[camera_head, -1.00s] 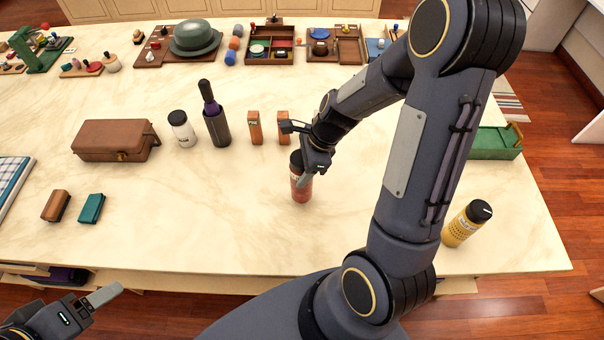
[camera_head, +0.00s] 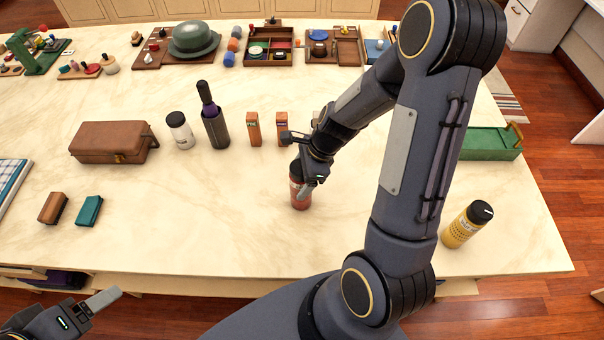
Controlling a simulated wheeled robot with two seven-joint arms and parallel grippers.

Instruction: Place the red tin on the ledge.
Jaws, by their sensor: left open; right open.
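The red tin (camera_head: 300,199), a dark-capped upright cylinder, stands on the pale marble table near its front middle. My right gripper (camera_head: 307,185) is at the tin's upper part, with its jaws open; a finger crosses in front of the tin and hides part of it. I cannot tell whether the fingers touch it. My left gripper (camera_head: 98,312) is low at the left, beyond the table's front edge, open and empty. A pale strip (camera_head: 190,285) shows below the table's front edge; I cannot tell whether it is the ledge.
A brown case (camera_head: 110,143) lies at the left.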

